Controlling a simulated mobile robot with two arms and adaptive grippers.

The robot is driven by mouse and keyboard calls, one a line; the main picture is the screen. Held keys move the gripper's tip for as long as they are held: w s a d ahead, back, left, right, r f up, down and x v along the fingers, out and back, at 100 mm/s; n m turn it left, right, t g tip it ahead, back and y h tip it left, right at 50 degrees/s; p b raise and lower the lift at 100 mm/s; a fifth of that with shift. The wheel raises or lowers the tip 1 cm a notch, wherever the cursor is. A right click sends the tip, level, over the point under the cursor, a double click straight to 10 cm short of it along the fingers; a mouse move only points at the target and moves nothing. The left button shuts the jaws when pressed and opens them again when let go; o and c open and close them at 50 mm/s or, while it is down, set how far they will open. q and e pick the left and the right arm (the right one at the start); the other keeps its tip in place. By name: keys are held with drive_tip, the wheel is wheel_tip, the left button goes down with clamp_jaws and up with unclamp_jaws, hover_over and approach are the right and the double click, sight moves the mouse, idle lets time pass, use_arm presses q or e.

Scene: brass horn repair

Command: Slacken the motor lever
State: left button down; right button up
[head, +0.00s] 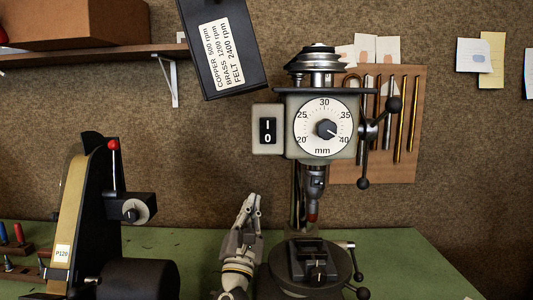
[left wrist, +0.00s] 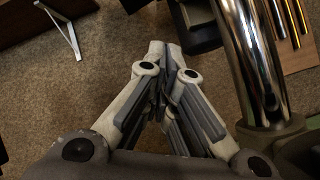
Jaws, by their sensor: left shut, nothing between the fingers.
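The drill press stands on the green bench, its head (head: 284,145) carrying a round dial and a rocker switch. I cannot make out for certain which part is the motor lever; the side of the press toward the back is hidden. My left gripper (head: 252,197) points up, left of the press column and below the switch, touching nothing that I can see. In the left wrist view the left gripper's fingers (left wrist: 165,48) are shut and empty. The shiny column (left wrist: 246,60) rises to their right. My right gripper is out of view.
A dark cover (head: 220,40) with a speed label is tilted up above stepped pulleys (head: 317,62). Black-knobbed feed handles (head: 369,131) stick out right of the head. A belt grinder (head: 75,215) with a red-knobbed lever stands left. A shelf (head: 95,55) hangs behind.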

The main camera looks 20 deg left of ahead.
use_arm(q)
drive_tip(key=w+r+p, duration=0.3)
drive_tip(key=w+r, duration=0.4)
drive_tip(key=r, duration=0.2)
drive_tip(key=shift+d+r, duration=0.2)
drive_tip(key=shift+d, duration=0.25)
idle(0.3)
drive_tip(key=shift+r+p, duration=0.1)
drive_tip(key=shift+p, duration=0.25)
